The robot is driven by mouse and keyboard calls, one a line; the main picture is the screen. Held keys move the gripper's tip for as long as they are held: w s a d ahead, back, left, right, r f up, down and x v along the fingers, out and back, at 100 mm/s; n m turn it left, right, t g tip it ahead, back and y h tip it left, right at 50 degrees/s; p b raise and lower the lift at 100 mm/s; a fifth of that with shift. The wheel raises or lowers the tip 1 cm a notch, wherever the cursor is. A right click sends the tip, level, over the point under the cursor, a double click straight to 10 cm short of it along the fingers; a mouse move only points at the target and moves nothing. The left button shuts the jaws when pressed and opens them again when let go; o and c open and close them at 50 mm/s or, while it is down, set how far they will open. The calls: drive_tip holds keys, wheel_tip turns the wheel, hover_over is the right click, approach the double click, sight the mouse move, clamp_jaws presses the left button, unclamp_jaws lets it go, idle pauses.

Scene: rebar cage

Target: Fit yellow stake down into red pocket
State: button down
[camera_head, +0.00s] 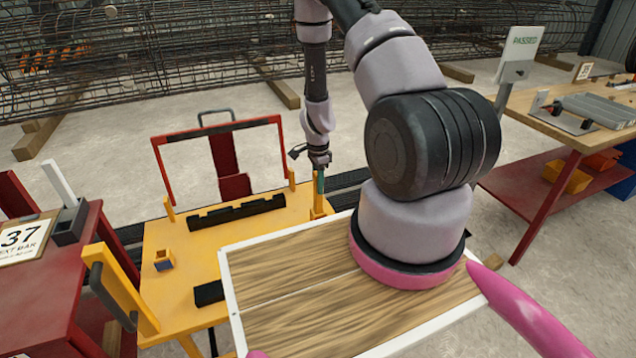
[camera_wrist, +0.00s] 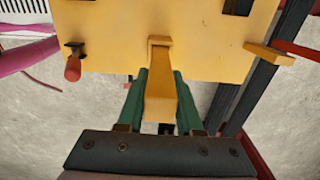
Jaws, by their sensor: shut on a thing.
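The yellow stake (camera_wrist: 160,85) stands between the green fingers of my gripper (camera_wrist: 158,100) in the wrist view, which are shut on it. Its far end points down to the edge of the yellow table (camera_wrist: 120,25). In the head view, my gripper (camera_head: 319,184) holds the stake (camera_head: 318,205) at the table's far right corner, roughly upright. I cannot clearly make out the red pocket. A small red piece (camera_wrist: 73,68) hangs at the table edge, left of the stake, in the wrist view; I cannot tell if it is the pocket. Whether the stake's lower end touches anything is unclear.
Another yellow post (camera_wrist: 270,52) is right of the stake in the wrist view. A black notched bar (camera_head: 237,212) lies on the yellow table. A white-edged wooden tray (camera_head: 300,310) is in front. A red frame (camera_head: 160,160) stands behind. Dark rails (camera_head: 350,180) run near the gripper.

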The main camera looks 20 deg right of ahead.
drive_tip(key=shift+f, duration=0.3)
drive_tip(key=shift+c, duration=2.4)
unclamp_jaws()
wheel_tip(320, 180, up, 11)
drive_tip(key=shift+f, duration=0.1)
